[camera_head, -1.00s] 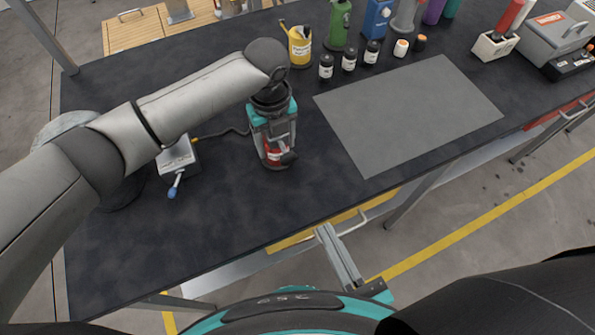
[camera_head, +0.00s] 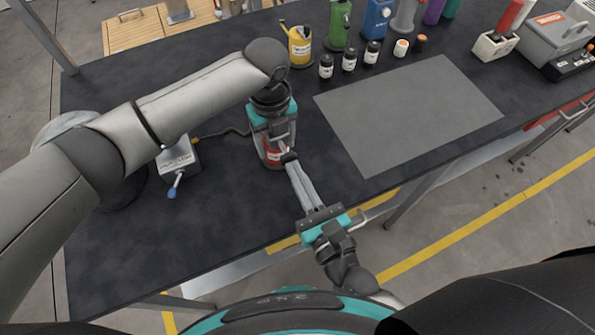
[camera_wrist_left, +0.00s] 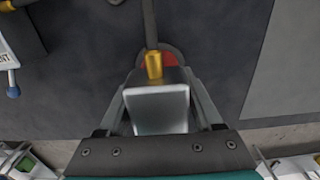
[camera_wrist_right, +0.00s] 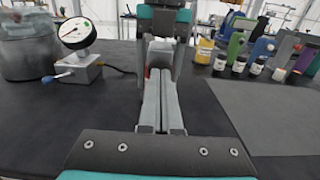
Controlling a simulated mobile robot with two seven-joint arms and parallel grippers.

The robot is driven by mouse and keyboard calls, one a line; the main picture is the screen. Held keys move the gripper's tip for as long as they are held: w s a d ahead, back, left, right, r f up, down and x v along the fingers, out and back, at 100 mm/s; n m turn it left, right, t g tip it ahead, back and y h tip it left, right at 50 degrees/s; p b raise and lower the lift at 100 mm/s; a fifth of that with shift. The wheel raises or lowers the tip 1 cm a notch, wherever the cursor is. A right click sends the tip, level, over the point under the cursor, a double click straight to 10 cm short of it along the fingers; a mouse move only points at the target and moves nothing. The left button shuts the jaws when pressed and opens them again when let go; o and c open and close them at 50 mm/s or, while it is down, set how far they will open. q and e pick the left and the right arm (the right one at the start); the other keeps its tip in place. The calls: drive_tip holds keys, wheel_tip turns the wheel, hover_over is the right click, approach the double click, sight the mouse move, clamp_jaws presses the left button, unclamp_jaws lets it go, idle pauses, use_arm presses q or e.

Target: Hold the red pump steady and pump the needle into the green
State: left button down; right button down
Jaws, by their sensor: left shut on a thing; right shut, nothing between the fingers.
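The red pump (camera_head: 271,152) stands on the dark bench, mostly covered by my left gripper (camera_head: 272,140). That gripper is shut on the pump from above; the left wrist view shows its fingers on either side of a silver block (camera_wrist_left: 158,108) with a brass fitting and hose. My right gripper (camera_head: 290,160) is shut and empty, its fingertips at the pump's front near a dark part, perhaps the lever; I cannot tell whether they touch. The round gauge (camera_wrist_right: 76,32) shows a white dial in the right wrist view, its needle too small to read. My left arm hides it in the head view.
The gauge's grey box (camera_head: 178,158) with a blue-tipped lever is left of the pump, joined by a hose. Several bottles and a yellow can (camera_head: 299,48) stand behind. A grey mat (camera_head: 410,115) lies bare to the right. The bench's front edge is close below my right gripper.

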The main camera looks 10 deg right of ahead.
drive_tip(key=shift+x, duration=1.55)
drive_tip(key=shift+d, duration=0.1)
drive_tip(key=v, duration=1.4)
drive_tip(key=shift+s, duration=0.1)
drive_tip(key=v, duration=0.3)
drive_tip(key=shift+r, duration=0.15)
